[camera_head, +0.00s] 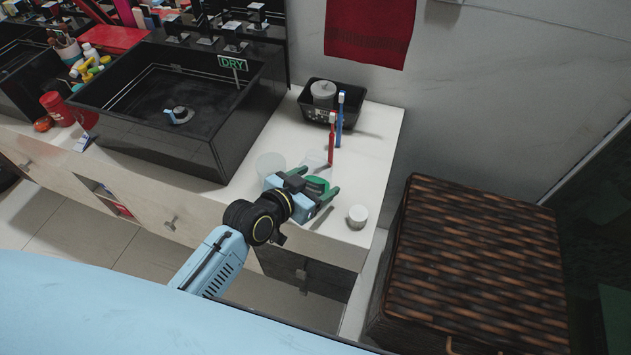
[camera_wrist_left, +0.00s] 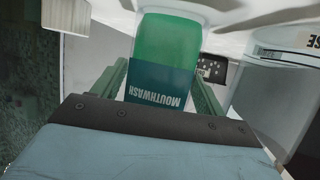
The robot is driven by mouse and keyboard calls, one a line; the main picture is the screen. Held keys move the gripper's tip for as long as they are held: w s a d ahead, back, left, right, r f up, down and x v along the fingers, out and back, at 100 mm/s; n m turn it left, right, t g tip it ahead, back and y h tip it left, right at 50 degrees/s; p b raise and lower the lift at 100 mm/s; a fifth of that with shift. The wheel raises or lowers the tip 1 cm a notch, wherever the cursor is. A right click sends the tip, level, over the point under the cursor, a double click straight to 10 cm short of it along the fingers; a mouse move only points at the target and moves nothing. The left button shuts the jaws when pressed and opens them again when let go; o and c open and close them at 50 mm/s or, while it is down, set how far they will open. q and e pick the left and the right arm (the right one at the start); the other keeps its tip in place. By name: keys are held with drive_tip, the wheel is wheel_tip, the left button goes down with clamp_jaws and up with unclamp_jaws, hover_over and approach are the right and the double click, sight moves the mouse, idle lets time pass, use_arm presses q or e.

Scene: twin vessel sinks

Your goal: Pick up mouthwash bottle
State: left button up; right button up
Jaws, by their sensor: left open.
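The mouthwash bottle (camera_head: 317,184) is on the white counter, right of the black sink, partly hidden by my gripper in the head view. In the left wrist view the bottle (camera_wrist_left: 168,48) shows green liquid and a teal label reading "MOUTHWASH", upside down in the picture. My left gripper (camera_head: 314,195) is open, and its green fingers (camera_wrist_left: 162,88) lie on either side of the bottle. Whether either finger touches it cannot be told. My right gripper is not in view.
A clear cup (camera_head: 269,165) stands close left of my gripper. A white jar (camera_head: 357,217) stands right of it, near the counter edge. A wicker hamper (camera_head: 480,270) is at right.

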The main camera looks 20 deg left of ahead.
sight(315, 155)
use_arm(q)
drive_tip(key=shift+w+d+f, duration=0.1)
drive_tip(key=shift+w, duration=0.1)
drive_tip(key=c, duration=0.9)
